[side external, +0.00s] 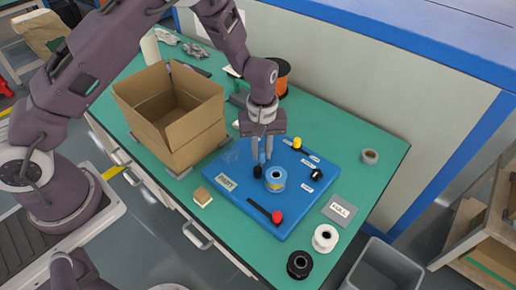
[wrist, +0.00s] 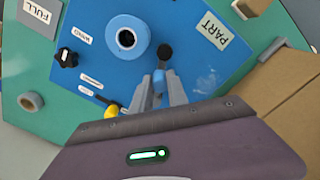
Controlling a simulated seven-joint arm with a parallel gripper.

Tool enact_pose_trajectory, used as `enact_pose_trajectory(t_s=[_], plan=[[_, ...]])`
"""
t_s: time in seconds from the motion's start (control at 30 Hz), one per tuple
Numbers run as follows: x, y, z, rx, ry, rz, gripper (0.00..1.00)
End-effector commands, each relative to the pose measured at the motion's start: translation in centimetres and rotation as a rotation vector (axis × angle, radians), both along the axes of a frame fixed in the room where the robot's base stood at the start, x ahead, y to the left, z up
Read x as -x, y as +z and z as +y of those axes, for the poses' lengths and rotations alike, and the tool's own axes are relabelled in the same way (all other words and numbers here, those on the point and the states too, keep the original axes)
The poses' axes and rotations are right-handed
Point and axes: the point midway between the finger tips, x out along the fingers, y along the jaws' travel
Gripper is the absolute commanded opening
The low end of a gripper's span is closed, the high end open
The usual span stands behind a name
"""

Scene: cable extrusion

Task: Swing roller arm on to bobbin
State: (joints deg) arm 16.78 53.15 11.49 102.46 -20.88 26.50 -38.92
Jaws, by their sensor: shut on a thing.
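The bobbin (side external: 275,178), a light-blue spool, stands upright on the blue board (side external: 238,198); in the wrist view the bobbin (wrist: 127,38) is seen from above with a dark centre hole. A small black roller end (side external: 257,171) of the roller arm sits just left of the bobbin; it also shows in the wrist view (wrist: 164,52), apart from the bobbin with a small gap. My gripper (side external: 262,158) points down beside the bobbin. In the wrist view its fingers (wrist: 160,88) are closed around a blue part of the roller arm, mostly hidden between them.
A yellow-knobbed lever (side external: 297,143), a red-knobbed lever (side external: 277,216) and a black knob (side external: 316,175) are on the board. An open cardboard box (side external: 168,125) stands left. A white spool (side external: 325,238) and a black spool (side external: 300,264) stand in front. A grey FULL pad (side external: 339,210) lies right.

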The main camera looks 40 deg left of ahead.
Motion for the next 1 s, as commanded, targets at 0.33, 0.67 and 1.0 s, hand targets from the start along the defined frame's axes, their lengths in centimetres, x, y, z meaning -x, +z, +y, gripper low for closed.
enact_pose_trajectory(t_s=[0.33, 0.67, 1.0], plan=[[-0.34, 0.06, -0.70, 0.002, 0.118, -0.001, 0.00], [-0.43, 0.07, -0.78, 0.003, 0.139, -0.002, 0.00], [-0.44, 0.06, -0.77, 0.002, 0.138, -0.002, 0.41]])
